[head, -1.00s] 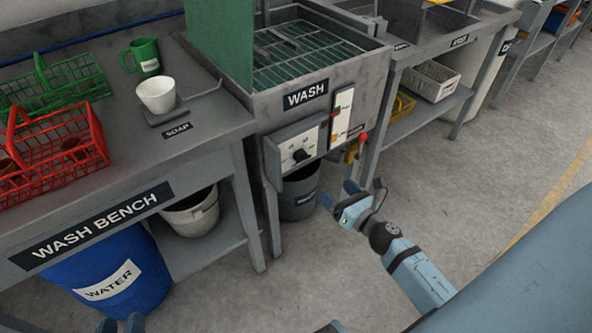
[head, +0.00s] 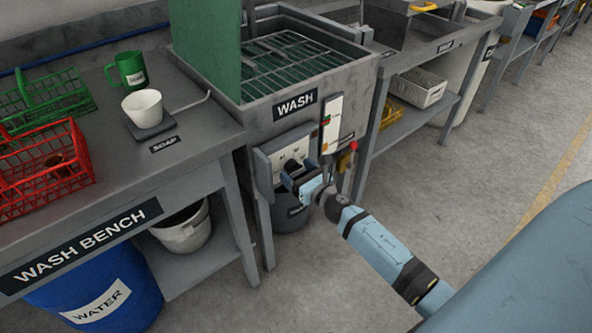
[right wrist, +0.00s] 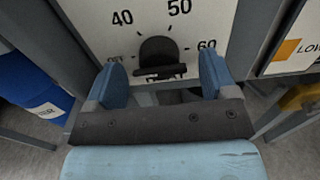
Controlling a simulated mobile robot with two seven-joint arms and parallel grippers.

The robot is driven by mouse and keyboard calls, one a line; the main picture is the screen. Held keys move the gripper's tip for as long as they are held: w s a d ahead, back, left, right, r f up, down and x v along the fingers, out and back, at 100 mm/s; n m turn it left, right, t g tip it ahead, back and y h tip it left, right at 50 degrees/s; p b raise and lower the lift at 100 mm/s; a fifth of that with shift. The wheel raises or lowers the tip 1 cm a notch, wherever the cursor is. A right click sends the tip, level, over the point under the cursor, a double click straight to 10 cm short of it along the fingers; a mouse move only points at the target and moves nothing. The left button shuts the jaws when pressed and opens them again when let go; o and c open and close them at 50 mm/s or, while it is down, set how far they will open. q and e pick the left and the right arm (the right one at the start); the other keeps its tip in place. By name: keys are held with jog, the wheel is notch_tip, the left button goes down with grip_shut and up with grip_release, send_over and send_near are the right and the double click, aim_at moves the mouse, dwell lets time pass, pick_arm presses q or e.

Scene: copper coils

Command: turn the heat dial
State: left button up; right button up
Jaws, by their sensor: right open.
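The black heat dial (head: 291,165) sits on a pale plate on the front of the wash unit, partly hidden by my gripper in the head view. In the right wrist view the dial (right wrist: 158,50) is round with a dark bar across its lower part. The numbers 40, 50 and 60 show around it, and a label below is mostly hidden. My right gripper (head: 298,181) is open in front of the plate. In the right wrist view its blue fingers (right wrist: 162,80) stand to the left and right of the dial, apart from it. My left gripper is not in view.
A panel with coloured marks (head: 332,124) and a red knob (head: 353,146) are right of the dial. A dark bucket (head: 291,215) stands below. The wash bench (head: 205,153) with a white cup (head: 143,107) and red basket (head: 45,172) is at left. Floor at right is clear.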

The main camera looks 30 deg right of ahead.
jog(key=shift+w, duration=0.45)
jog(key=shift+c, duration=0.4)
jog(key=c, duration=0.9)
jog(key=shift+o, duration=0.2)
